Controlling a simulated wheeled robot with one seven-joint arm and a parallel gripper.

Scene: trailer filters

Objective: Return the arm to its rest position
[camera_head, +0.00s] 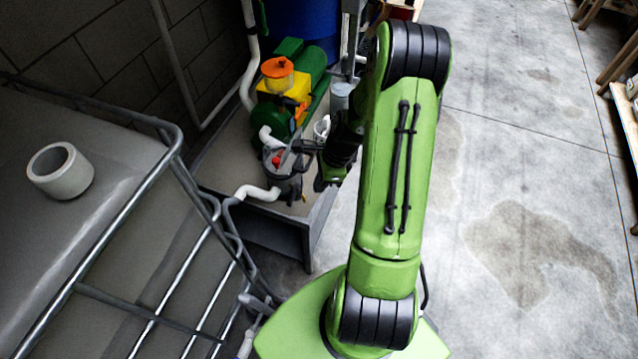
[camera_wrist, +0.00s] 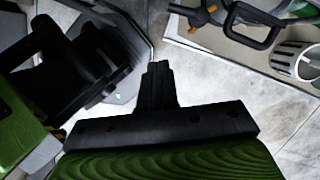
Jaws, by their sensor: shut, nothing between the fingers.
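My green arm stands bent in the middle of the head view. Its upper link rises from my green base and its far end reaches over toward the trailer. My gripper (camera_wrist: 158,70) shows in the wrist view as dark fingers pressed together, with nothing between them. Grey concrete floor (camera_wrist: 195,72) lies beyond the fingertips. In the head view the wrist is beside the filter housing, partly behind the arm, and the fingertips cannot be made out clearly.
The trailer (camera_head: 275,232) carries a dark filter housing (camera_head: 284,187), white pipes (camera_head: 258,192) and a green pump with an orange-lidded strainer (camera_head: 278,72). A caged tank (camera_head: 105,240) with a white cap (camera_head: 60,171) stands left. Concrete floor (camera_head: 500,170) is open on the right; a wooden rack (camera_head: 628,118) edges it.

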